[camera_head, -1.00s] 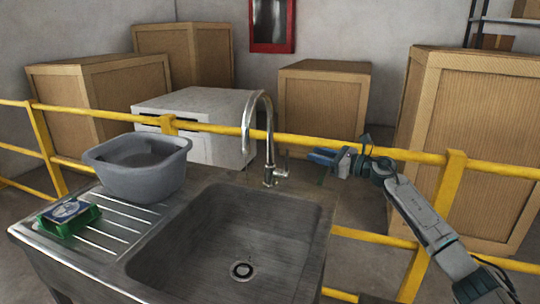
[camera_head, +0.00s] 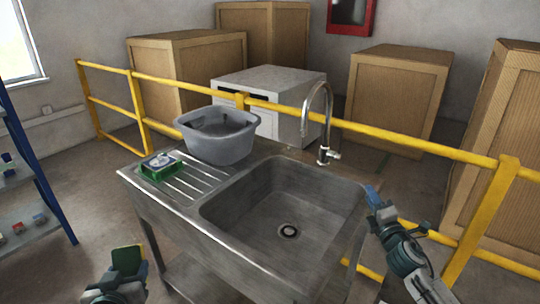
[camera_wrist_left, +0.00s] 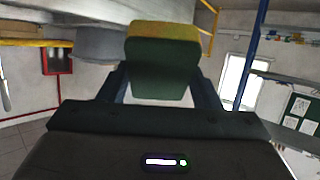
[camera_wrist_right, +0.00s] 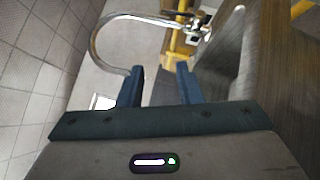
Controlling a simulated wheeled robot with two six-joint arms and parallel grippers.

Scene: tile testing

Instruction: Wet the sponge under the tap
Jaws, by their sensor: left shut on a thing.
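The sponge (camera_head: 127,257), green with a yellow side, is held by my left gripper (camera_head: 132,272) at the front left, low beside the sink. In the left wrist view the sponge (camera_wrist_left: 162,75) sits between the two fingers. The curved metal tap (camera_head: 329,105) stands at the back of the steel sink (camera_head: 265,220); no water shows from it. My right gripper (camera_head: 373,194) is at the right of the sink, apart from the tap. In the right wrist view its fingers (camera_wrist_right: 160,88) are spread and empty, with the tap (camera_wrist_right: 115,20) beyond.
A grey basin (camera_head: 222,146) stands on the drainboard, with a green holder (camera_head: 160,168) carrying a small item near it. A yellow rail (camera_head: 400,137) runs behind the sink. Wooden crates (camera_head: 398,95) and a white box (camera_head: 290,90) stand beyond. A blue shelf (camera_head: 45,190) is at left.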

